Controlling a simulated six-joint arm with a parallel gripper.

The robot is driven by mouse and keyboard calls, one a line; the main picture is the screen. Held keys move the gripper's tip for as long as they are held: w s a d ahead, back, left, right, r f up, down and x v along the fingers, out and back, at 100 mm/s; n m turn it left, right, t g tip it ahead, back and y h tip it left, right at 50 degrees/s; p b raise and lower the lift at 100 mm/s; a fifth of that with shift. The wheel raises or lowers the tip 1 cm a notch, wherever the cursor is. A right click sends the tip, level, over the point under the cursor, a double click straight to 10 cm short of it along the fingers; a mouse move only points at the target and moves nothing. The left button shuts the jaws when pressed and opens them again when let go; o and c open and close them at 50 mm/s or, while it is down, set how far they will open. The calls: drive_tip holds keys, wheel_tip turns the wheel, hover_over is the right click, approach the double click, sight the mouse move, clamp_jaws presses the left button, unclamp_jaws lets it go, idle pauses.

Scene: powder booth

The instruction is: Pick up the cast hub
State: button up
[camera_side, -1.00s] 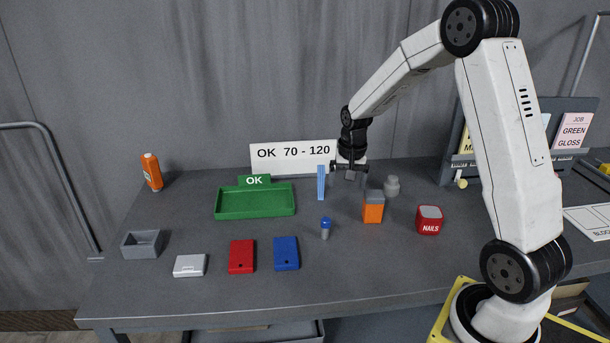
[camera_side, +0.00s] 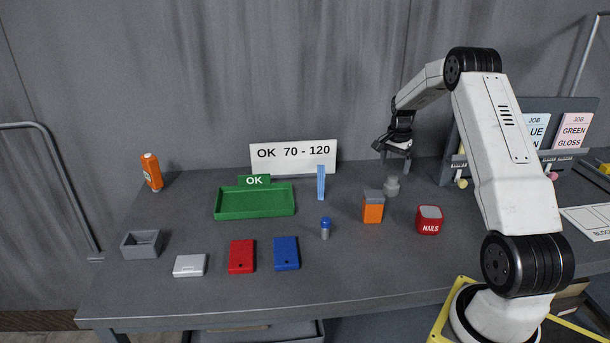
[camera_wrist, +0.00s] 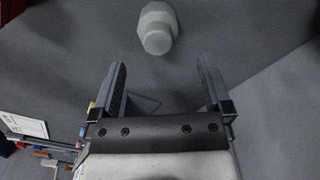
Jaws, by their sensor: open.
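The cast hub (camera_side: 392,187) is a small light grey stepped piece. It stands on the table behind the orange box in the side view. In the wrist view the cast hub (camera_wrist: 158,28) lies at the top middle, beyond the fingertips. My gripper (camera_side: 395,158) is open and empty, above the table and the hub in the side view. In the wrist view my gripper (camera_wrist: 160,75) shows its two fingers spread wide, with nothing between them. The hub is apart from both fingers.
An orange box with a grey top (camera_side: 373,208) stands just in front of the hub. A red NAILS tin (camera_side: 430,220) stands to the right. A blue upright piece (camera_side: 321,183) and a green tray (camera_side: 255,215) are to the left. A job-card rack (camera_side: 480,165) stands behind right.

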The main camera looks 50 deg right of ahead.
sight(393, 177)
drive_tip(key=shift+f, duration=1.15)
drive_tip(key=shift+f, duration=0.1)
drive_tip(key=shift+s+a+f, duration=0.1)
drive_tip(key=shift+f, duration=2.4)
clamp_jaws()
